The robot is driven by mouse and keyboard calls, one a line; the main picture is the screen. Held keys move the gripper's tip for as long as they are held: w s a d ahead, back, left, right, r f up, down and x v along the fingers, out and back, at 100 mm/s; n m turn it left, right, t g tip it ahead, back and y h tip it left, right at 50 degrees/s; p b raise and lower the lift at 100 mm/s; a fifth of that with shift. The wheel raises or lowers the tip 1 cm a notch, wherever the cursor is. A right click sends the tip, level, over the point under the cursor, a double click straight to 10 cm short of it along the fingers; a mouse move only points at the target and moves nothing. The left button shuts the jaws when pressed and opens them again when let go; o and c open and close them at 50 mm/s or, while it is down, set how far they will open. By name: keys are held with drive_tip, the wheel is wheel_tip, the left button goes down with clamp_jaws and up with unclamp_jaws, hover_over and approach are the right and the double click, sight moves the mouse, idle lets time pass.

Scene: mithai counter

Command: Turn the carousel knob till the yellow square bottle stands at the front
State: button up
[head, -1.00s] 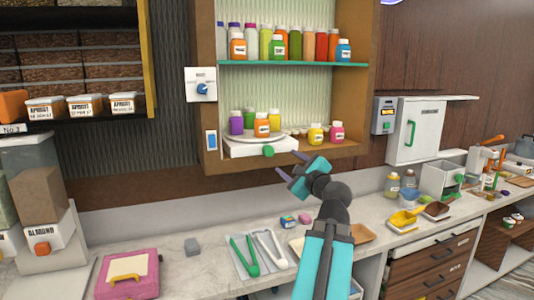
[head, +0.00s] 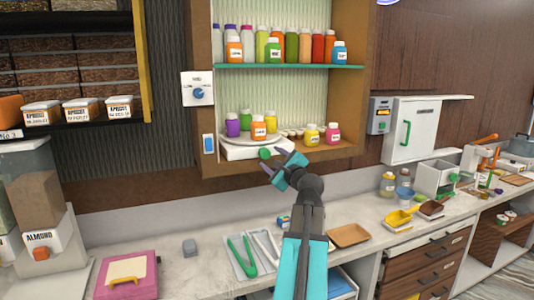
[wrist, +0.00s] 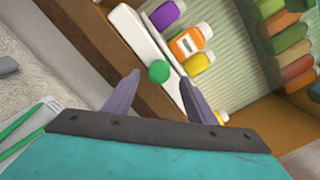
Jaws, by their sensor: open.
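The carousel's white base (head: 236,153) sits on the lower shelf of the wall cabinet, with a round green knob (head: 265,154) on its front. The turntable carries a purple bottle (head: 233,126), a green bottle (head: 246,121), an orange bottle (head: 258,134) and the yellow bottle (head: 270,126). The orange one stands at the front; the yellow one is behind it to the right. My gripper (head: 274,160) is open just in front of the knob. In the wrist view the knob (wrist: 158,71) shows between the two fingertips (wrist: 159,80); contact cannot be told.
A second yellow bottle (head: 312,135) and a pink bottle (head: 333,134) stand right of the carousel on the same shelf. A green shelf (head: 290,66) above holds many bottles. Below, the counter holds a tray with green tongs (head: 243,256) and a pink box (head: 128,277).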

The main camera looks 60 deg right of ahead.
sight(267, 155)
drive_tip(key=shift+p+x, duration=0.7)
drive_tip(key=shift+x, duration=1.7)
drive_tip(key=c, duration=1)
drive_tip(key=shift+d, duration=0.15)
drive_tip(key=shift+c, duration=0.2)
